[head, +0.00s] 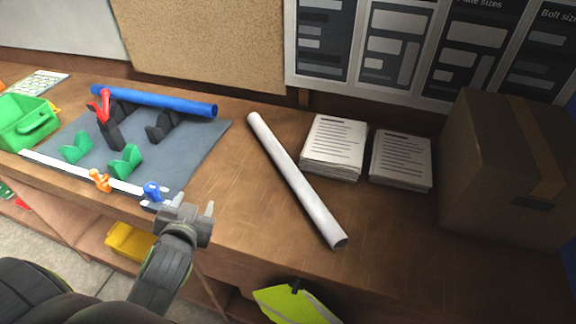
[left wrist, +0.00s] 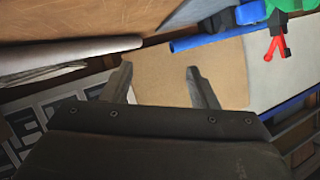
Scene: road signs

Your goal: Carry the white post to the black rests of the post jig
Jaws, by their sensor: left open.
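The white post (head: 297,180) lies bare on the wooden bench, slanting from the middle back toward the front edge. It also shows at the left of the left wrist view (left wrist: 70,54). The post jig has a grey base plate (head: 190,155) with black rests (head: 160,131) toward its back and green rests (head: 126,162) in front. A red clamp-like part (head: 101,106) stands by the left black rest. My left gripper (head: 193,203) is open and empty near the bench's front edge, left of the white post and apart from it. My right gripper is not seen.
A blue tube (head: 155,101) lies along the jig's back. A green bin (head: 27,122) is at the left. Paper stacks (head: 333,146) and a cardboard box (head: 505,175) stand right of the post.

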